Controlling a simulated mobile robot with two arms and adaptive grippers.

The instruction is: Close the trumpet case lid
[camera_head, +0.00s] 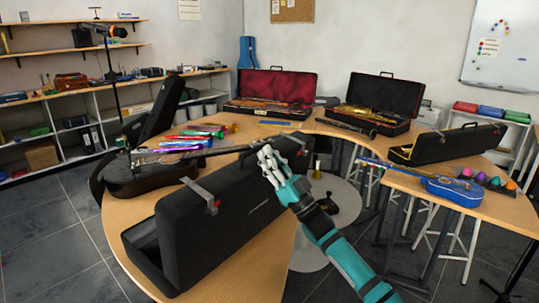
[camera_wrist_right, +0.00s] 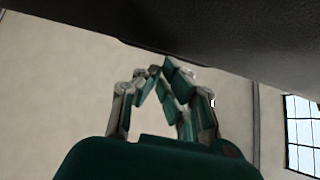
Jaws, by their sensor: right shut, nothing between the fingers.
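A large black case (camera_head: 230,215) stands on the near part of the curved wooden table. Its lid is raised and tilted, with a gap at the lower left and metal latches along its top edge. Its contents are hidden, so I cannot tell whether it is the trumpet case. My right gripper (camera_head: 266,158) is shut and empty at the upper right of this lid. In the right wrist view the closed fingers (camera_wrist_right: 160,72) are just below a dark surface (camera_wrist_right: 220,30), probably the lid; contact is unclear. My left gripper is not in view.
Open cases with brass instruments stand at the back: a red-lined one (camera_head: 275,88) and a darker one (camera_head: 385,98). Another open case (camera_head: 450,145) is at right. A black guitar (camera_head: 150,175), bright coloured items (camera_head: 195,137) and a blue guitar (camera_head: 455,190) lie on the table.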

